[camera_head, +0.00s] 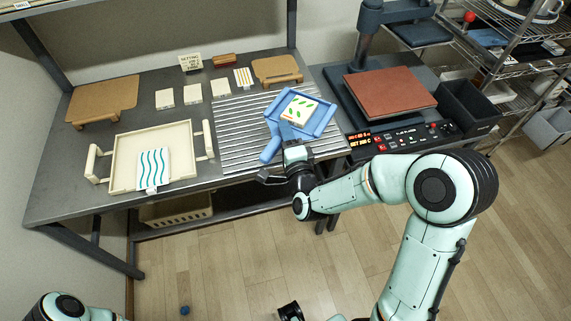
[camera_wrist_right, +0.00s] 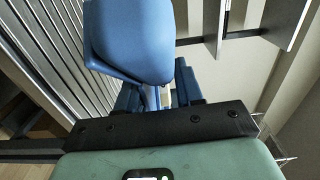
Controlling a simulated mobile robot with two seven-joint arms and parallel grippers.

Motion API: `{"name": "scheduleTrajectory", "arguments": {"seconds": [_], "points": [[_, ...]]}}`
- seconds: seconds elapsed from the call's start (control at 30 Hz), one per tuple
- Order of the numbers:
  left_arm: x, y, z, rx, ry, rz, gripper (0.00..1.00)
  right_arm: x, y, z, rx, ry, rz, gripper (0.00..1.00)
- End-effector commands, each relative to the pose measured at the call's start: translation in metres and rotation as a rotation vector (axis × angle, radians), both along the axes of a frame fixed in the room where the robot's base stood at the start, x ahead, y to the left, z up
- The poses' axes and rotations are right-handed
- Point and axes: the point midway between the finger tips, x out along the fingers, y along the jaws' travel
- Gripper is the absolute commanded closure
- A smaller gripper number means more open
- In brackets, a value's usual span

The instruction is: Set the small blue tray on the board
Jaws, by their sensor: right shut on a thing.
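The small blue tray (camera_head: 327,122) is at the right end of the slatted metal rack, with a white tile with green leaves (camera_head: 300,109) lying in it. A blue handle (camera_head: 270,150) sticks out toward the front. My right gripper (camera_head: 287,134) is shut on the blue tray at its near side; the jaws are partly hidden. In the right wrist view a broad blue part (camera_wrist_right: 130,40) stands just beyond the fingers. Two tan boards lie at the back, a large one (camera_head: 103,97) at left and a smaller one (camera_head: 277,68) near the middle. My left gripper is barely discernible at the bottom edge.
A cream tray (camera_head: 122,168) with a wavy-striped tile (camera_head: 152,167) stands at the front left. Several plain tiles and a small sign (camera_head: 190,62) stand behind. A press with a reddish plate (camera_head: 390,94) and control panel are to the right. The rack's left part (camera_head: 232,135) is clear.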

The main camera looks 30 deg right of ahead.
Motion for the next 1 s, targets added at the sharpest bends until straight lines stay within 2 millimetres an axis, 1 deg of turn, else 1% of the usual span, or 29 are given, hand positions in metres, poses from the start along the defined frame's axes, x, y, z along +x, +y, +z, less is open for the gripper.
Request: {"name": "scheduleTrajectory", "arguments": {"seconds": [0.03, 0.1, 0.2, 0.3, 0.4, 0.57, 0.7, 0.8, 1.0], "points": [[-0.001, 0.000, -0.003, 0.000, 0.001, 0.000, 0.57, 0.000, 0.000, -0.018, 0.002, 0.005, 0.000, 1.00], [-0.002, 0.000, -0.006, 0.000, 0.002, 0.000, 0.57, 0.000, 0.000, -0.037, 0.002, 0.004, 0.000, 1.00], [-0.003, 0.000, -0.009, 0.000, 0.003, 0.000, 0.57, 0.000, 0.000, -0.062, 0.003, 0.002, 0.000, 1.00], [-0.004, 0.000, -0.011, 0.000, 0.004, 0.000, 0.57, 0.000, 0.001, -0.082, 0.001, 0.001, 0.001, 1.00], [-0.004, 0.000, -0.012, 0.000, 0.004, 0.000, 0.57, 0.001, 0.000, -0.093, -0.001, -0.003, -0.001, 1.00], [-0.004, 0.000, -0.013, -0.001, 0.005, -0.001, 0.57, 0.001, 0.000, -0.105, -0.002, -0.004, 0.000, 1.00], [-0.005, 0.000, -0.016, 0.000, 0.006, 0.000, 0.57, 0.001, 0.000, -0.126, 0.000, -0.002, 0.000, 1.00], [-0.005, 0.000, -0.017, 0.000, 0.007, 0.000, 0.57, 0.001, 0.000, -0.136, -0.001, -0.004, -0.001, 1.00], [-0.005, 0.000, -0.017, 0.000, 0.006, 0.000, 0.57, 0.001, 0.000, -0.136, -0.003, -0.007, -0.001, 1.00]]}}
